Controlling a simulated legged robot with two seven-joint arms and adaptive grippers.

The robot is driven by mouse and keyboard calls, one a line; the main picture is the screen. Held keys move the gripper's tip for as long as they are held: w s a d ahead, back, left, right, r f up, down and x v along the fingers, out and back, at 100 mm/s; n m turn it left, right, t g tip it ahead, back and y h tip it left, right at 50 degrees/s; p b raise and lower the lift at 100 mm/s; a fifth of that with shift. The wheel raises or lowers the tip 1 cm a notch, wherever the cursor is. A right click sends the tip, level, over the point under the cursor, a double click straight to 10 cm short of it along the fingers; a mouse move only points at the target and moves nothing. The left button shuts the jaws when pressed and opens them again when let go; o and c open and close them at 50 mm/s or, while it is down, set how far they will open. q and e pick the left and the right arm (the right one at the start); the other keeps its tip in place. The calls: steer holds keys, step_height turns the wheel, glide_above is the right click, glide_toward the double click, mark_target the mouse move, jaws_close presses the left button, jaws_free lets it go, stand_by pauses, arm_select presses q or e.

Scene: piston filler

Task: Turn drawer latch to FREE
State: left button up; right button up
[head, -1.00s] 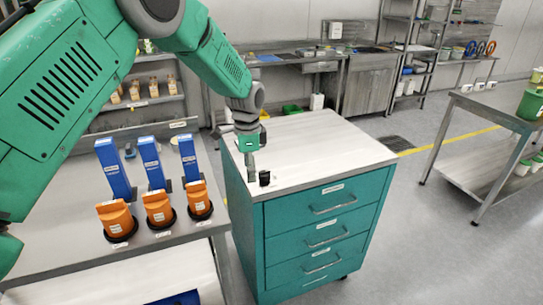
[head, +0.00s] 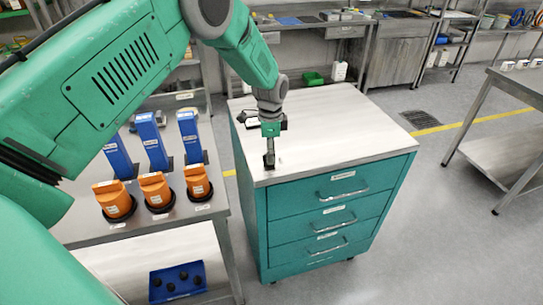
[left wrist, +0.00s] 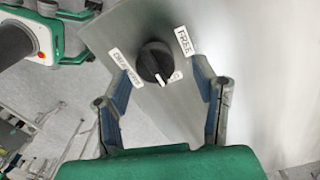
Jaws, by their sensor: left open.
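The drawer latch is a round black knob (left wrist: 155,62) on the metal top of the teal drawer cabinet (head: 330,218). In the left wrist view its white mark points down, slightly right. A FREE label (left wrist: 184,41) sits to its upper right, a DRAWERS label (left wrist: 120,68) to its left, and a partly hidden label (left wrist: 177,76) to its lower right. My left gripper (left wrist: 157,70) is open, with one finger on each side of the knob and gaps visible between. In the head view the left gripper (head: 269,159) is over the cabinet top's front left corner, overlapping the knob. My right gripper is out of view.
A blue tray (head: 178,282) lies on the lower shelf. A metal table (head: 515,95) stands at the right.

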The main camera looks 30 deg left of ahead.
arm_select(q)
steer(key=shift+s+f, duration=0.2)
steer(key=shift+f, duration=0.65)
steer(key=shift+w+d+f, duration=0.1)
steer(key=shift+w+f, duration=0.05)
steer(key=shift+f, duration=0.3)
steer(key=shift+r, duration=0.1)
steer(key=c, duration=1.1)
steer(key=shift+c, duration=0.2)
